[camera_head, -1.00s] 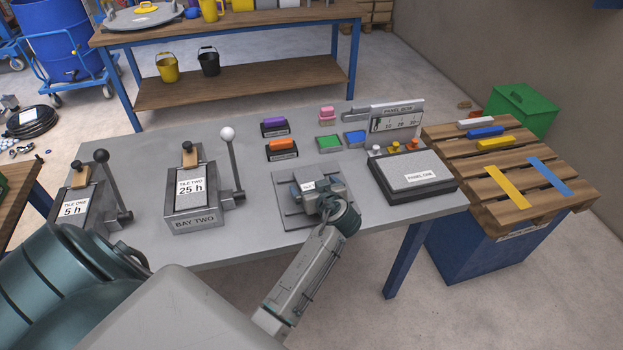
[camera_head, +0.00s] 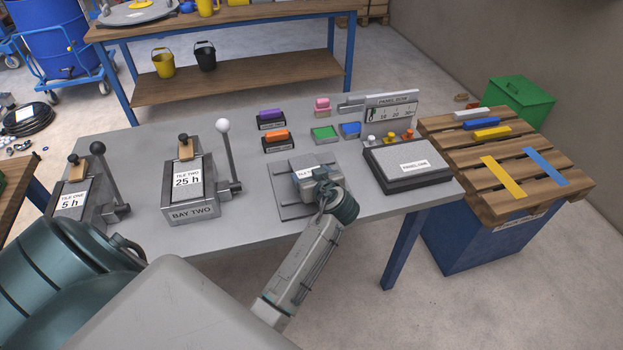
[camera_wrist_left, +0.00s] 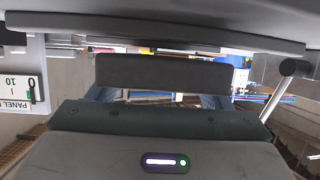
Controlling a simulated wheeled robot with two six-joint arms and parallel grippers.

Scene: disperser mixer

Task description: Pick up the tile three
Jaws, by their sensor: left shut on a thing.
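Tile three (camera_head: 304,172) is a small grey block with a white label, mostly hidden by my gripper. It is over the flat grey plate (camera_head: 291,205) at the middle of the grey table. My left gripper (camera_head: 312,182) is shut on it. In the left wrist view a dark slab (camera_wrist_left: 165,73), likely the tile, lies in front of the gripper body. I cannot tell whether the tile touches the plate. My right gripper is not in view.
Tile two (camera_head: 187,180) sits in the bay two fixture (camera_head: 192,215), with a white-knobbed lever beside it. Tile one (camera_head: 70,202) is at the left. A dark panel block (camera_head: 413,168) stands right of the plate. Coloured blocks lie behind. A pallet (camera_head: 488,150) is at the right.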

